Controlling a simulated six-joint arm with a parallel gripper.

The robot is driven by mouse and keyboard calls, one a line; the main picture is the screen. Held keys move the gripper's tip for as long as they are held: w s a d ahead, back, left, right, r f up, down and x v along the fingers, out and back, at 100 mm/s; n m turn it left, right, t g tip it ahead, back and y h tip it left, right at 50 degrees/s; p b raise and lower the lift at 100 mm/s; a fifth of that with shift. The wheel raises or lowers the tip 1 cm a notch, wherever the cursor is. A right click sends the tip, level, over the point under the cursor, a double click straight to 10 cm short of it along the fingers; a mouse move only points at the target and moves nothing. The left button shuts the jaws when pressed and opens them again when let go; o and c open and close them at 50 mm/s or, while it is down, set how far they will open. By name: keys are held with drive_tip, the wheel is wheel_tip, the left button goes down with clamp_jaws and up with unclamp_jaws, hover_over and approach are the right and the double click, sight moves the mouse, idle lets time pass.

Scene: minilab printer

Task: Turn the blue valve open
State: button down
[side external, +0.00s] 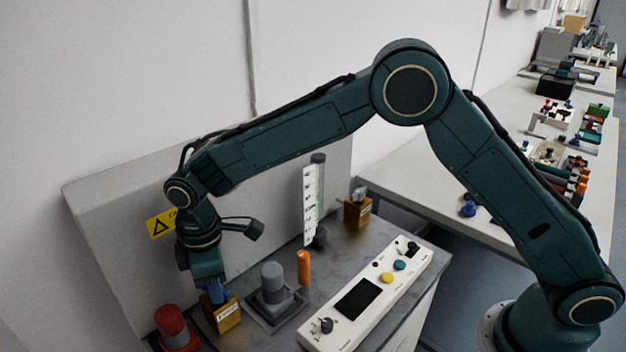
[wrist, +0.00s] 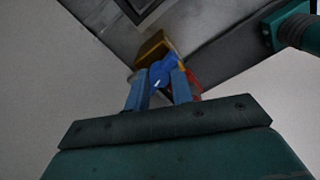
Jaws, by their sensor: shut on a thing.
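The blue valve (wrist: 163,74) has a blue handle on a brass-coloured block (wrist: 152,47). In the side view this labelled block (side external: 229,316) stands at the front left of the grey bench. My gripper (wrist: 160,80) points down at the valve, with its two blue-grey fingers on either side of the blue handle, shut on it. In the side view the gripper (side external: 216,292) is right above the block, and its fingers largely hide the handle. I cannot tell the handle's exact angle.
A red-topped knob (side external: 171,322) stands close left of the valve. A grey cylinder (side external: 273,280) and an orange post (side external: 303,268) stand to its right. A white control panel (side external: 366,297), a flow tube (side external: 312,205) and another brass block (side external: 357,212) are farther right. A grey back panel (side external: 110,235) rises behind.

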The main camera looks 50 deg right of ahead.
drive_tip(key=shift+r+m, duration=0.1)
drive_tip(key=shift+m, duration=1.8)
drive_tip(key=c, duration=1.2)
unclamp_jaws()
drive_tip(key=shift+r, duration=0.1)
wheel_tip(320, 180, up, 14)
drive_tip(key=shift+f, duration=0.2)
drive_tip(key=shift+d, duration=0.1)
